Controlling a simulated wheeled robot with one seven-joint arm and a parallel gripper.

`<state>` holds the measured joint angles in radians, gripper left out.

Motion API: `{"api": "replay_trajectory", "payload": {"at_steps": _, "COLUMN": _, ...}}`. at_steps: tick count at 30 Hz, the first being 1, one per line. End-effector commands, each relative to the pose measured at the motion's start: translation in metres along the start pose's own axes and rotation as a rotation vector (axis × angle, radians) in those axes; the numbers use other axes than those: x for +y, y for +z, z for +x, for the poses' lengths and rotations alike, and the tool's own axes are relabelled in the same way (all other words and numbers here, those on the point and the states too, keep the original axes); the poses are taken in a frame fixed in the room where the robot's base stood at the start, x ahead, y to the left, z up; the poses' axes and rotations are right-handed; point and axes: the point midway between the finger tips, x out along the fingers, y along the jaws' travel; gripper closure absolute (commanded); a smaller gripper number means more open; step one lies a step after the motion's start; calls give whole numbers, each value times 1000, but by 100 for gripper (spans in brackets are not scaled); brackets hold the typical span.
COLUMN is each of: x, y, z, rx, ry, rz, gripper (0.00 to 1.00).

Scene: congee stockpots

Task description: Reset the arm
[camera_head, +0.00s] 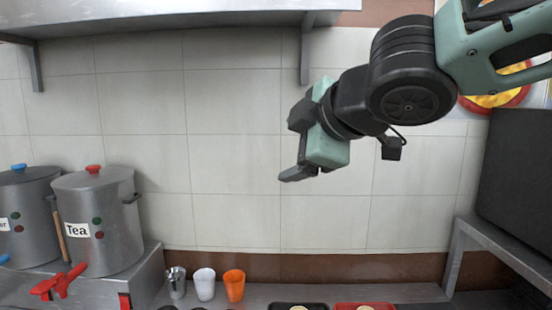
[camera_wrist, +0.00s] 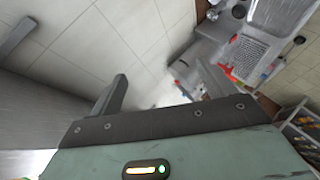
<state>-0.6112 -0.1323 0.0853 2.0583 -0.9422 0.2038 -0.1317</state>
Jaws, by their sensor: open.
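My gripper (camera_head: 294,147) is raised at the right of the middle in the head view, in front of the tiled wall and well above the counter. Its fingers point to the left, apart, with nothing between them. In the wrist view the gripper (camera_wrist: 160,88) also shows with two dark fingers spread and empty. My arm reaches in from the upper right and hides part of the wall.
Two metal stockpots, one labelled Tea (camera_head: 100,225), stand on a raised stand at left. A metal cup (camera_head: 176,283), a white cup (camera_head: 204,284) and an orange cup (camera_head: 234,285) stand on the counter. A shelf (camera_head: 170,20) hangs above; a dark box (camera_head: 518,185) stands at right.

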Motion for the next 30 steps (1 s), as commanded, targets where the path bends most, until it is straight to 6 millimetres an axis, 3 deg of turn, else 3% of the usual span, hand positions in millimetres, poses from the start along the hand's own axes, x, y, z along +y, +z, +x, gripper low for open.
{"api": "replay_trajectory", "payload": {"at_steps": 1, "x": -37, "y": 20, "z": 6, "rx": -63, "ry": -71, "rz": 89, "gripper": 18}}
{"api": "replay_trajectory", "payload": {"at_steps": 7, "x": -168, "y": 82, "z": -4, "rx": -336, "ry": -336, "rz": 426, "gripper": 18}}
{"api": "replay_trajectory", "payload": {"at_steps": 12, "x": -271, "y": 120, "z": -40, "rx": -589, "ry": -541, "rz": 676, "gripper": 18}}
{"api": "replay_trajectory", "payload": {"at_steps": 15, "x": -314, "y": 132, "z": -64, "rx": -714, "ry": -631, "rz": 789, "gripper": 18}}
{"api": "replay_trajectory", "payload": {"at_steps": 18, "x": -342, "y": 138, "z": -83, "rx": -801, "ry": -690, "rz": 865, "gripper": 18}}
{"api": "replay_trajectory", "payload": {"at_steps": 21, "x": -355, "y": 140, "z": -93, "rx": -847, "ry": -722, "rz": 905, "gripper": 18}}
{"api": "replay_trajectory", "payload": {"at_steps": 30, "x": -357, "y": 140, "z": -95, "rx": -854, "ry": -726, "rz": 910, "gripper": 18}}
